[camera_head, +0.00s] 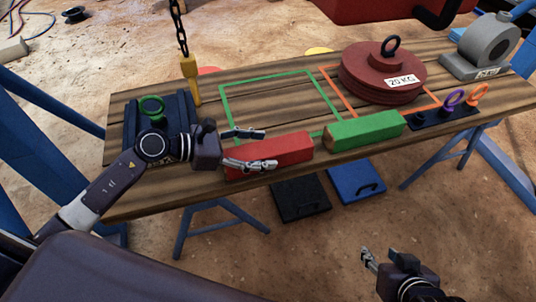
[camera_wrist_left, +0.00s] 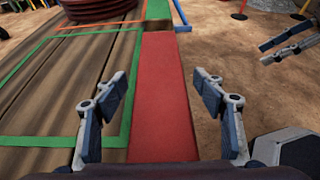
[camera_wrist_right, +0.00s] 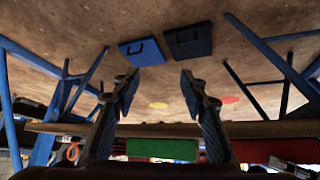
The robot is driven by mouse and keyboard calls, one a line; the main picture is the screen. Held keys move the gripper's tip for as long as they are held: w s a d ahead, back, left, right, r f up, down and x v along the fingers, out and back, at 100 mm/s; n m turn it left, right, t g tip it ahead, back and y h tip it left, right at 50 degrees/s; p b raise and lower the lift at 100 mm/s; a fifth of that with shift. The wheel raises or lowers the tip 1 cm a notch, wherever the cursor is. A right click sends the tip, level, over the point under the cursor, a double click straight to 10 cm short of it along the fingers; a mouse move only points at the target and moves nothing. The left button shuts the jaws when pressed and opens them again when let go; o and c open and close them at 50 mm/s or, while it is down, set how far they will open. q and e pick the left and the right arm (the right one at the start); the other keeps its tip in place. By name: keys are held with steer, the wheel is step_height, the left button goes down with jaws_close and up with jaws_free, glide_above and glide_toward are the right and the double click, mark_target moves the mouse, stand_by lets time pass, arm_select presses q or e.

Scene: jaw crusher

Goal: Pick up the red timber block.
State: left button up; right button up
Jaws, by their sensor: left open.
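The red timber block (camera_head: 288,150) lies along the front edge of the wooden table. In the left wrist view the red block (camera_wrist_left: 160,95) runs lengthwise between the spread fingers. My left gripper (camera_head: 268,149) is open at the block's left part, with one finger on the far side and one on the near side. In the left wrist view the gripper (camera_wrist_left: 166,82) shows gaps between fingers and block; contact cannot be seen. My right gripper (camera_head: 378,260) is open and empty, low in front of the table; its spread fingers show in the right wrist view (camera_wrist_right: 158,78).
A green block (camera_head: 365,130) lies just right of the red one. Behind are a green outlined square (camera_head: 278,75), a red 20 KG weight (camera_head: 382,75) and a hanging chain with a yellow hook (camera_head: 190,72). Black (camera_head: 300,198) and blue (camera_head: 357,178) pads lie below the table.

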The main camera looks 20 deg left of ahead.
arm_select(q)
steer(key=shift+x, duration=1.05)
steer(key=c, duration=1.5)
steer(key=shift+r, duration=0.1)
steer(key=shift+c, duration=0.9)
steer(key=shift+r, duration=0.15)
